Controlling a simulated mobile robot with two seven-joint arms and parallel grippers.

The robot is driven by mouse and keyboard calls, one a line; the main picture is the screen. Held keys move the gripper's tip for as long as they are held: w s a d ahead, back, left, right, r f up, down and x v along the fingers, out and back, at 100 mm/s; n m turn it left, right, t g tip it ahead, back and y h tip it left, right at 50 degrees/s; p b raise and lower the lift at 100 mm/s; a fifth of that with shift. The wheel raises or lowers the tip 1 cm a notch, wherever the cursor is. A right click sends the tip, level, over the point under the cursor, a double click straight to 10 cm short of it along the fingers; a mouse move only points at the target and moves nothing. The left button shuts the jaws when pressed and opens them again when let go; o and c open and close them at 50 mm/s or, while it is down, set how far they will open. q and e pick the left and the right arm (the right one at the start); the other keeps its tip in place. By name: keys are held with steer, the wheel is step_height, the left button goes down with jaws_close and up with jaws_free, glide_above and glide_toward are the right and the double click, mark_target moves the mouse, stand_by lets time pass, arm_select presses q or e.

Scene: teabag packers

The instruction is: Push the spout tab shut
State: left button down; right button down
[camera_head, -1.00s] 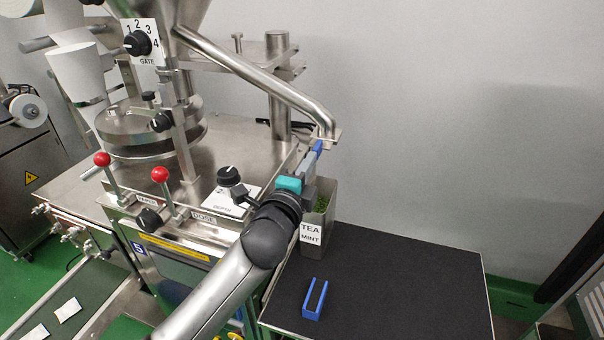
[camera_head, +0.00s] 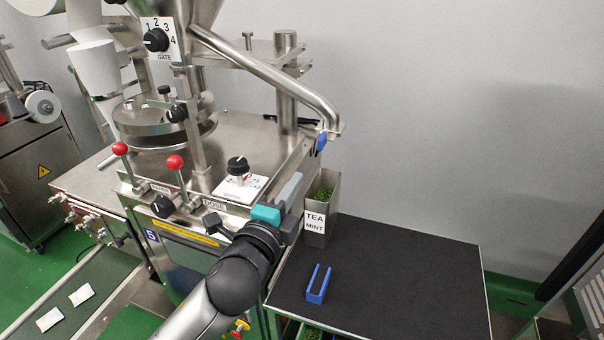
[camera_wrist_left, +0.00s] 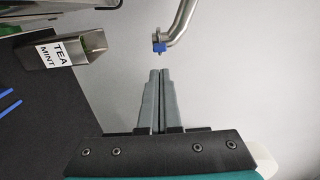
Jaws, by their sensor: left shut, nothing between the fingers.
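The blue spout tab (camera_head: 321,141) sits at the lower end of the metal spout pipe (camera_head: 262,72); it also shows in the left wrist view (camera_wrist_left: 158,47). My left gripper (camera_head: 294,188) is shut and empty, below and to the left of the tab in the head view, apart from it. In the left wrist view my fingers (camera_wrist_left: 160,75) lie together, pointing toward the tab with a gap between. The tea mint bin (camera_head: 320,215) stands below the spout with green leaves inside. My right gripper is not in view.
The packing machine (camera_head: 240,150), with red-knobbed levers and dials, stands to the left. A grey wall is behind.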

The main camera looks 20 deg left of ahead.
arm_select(q)
steer(key=shift+s+a, duration=0.1)
steer(key=shift+s, duration=0.9)
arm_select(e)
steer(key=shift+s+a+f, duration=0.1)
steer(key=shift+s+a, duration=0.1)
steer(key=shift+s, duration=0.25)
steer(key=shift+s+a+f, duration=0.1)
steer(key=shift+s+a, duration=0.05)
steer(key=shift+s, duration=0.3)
